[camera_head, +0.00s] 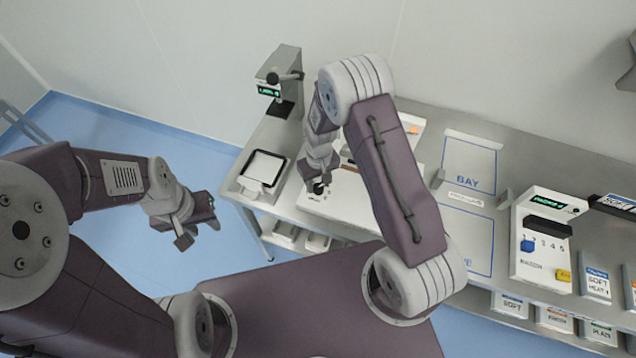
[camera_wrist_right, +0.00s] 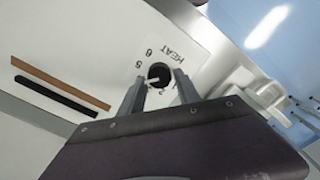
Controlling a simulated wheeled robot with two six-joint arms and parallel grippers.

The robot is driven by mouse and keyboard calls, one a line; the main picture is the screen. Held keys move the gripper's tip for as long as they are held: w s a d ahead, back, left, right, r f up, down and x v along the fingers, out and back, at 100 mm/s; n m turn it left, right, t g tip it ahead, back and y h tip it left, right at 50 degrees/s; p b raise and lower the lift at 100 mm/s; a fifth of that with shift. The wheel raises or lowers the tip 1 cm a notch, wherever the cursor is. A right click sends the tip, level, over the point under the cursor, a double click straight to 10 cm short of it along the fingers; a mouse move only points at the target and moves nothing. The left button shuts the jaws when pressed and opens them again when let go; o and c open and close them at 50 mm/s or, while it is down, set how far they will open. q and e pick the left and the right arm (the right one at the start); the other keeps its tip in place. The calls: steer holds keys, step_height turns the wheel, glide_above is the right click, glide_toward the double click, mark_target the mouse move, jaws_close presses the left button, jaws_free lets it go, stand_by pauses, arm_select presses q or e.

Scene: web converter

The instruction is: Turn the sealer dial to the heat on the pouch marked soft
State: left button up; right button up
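The sealer (camera_head: 345,206) is a white box on the bench, partly hidden behind my right arm. My right gripper (camera_wrist_right: 160,77), also in the head view (camera_head: 319,181), is open with one finger on each side of the dial and slight gaps. A pouch marked SOFT (camera_head: 596,284) stands at the right, its heat digit too small to read surely. My left gripper (camera_head: 197,232) is open and empty, away from the bench.
A panel with numbered slots (camera_head: 541,250) stands right of the outlined BAY area (camera_head: 470,165). A black-rimmed tray (camera_head: 263,170) and a grey device with green display (camera_head: 278,75) are at the left. Several pouches sit on a lower shelf (camera_head: 555,318).

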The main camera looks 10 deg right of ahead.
mark_target(318, 186)
steer(key=shift+o, duration=0.5)
steer(key=shift+s, duration=0.1)
steer(key=shift+r, duration=0.25)
step_height(318, 186, up, 9)
steer(key=b, duration=0.2)
steer(key=shift+f, duration=0.2)
steer(key=shift+d, duration=0.1)
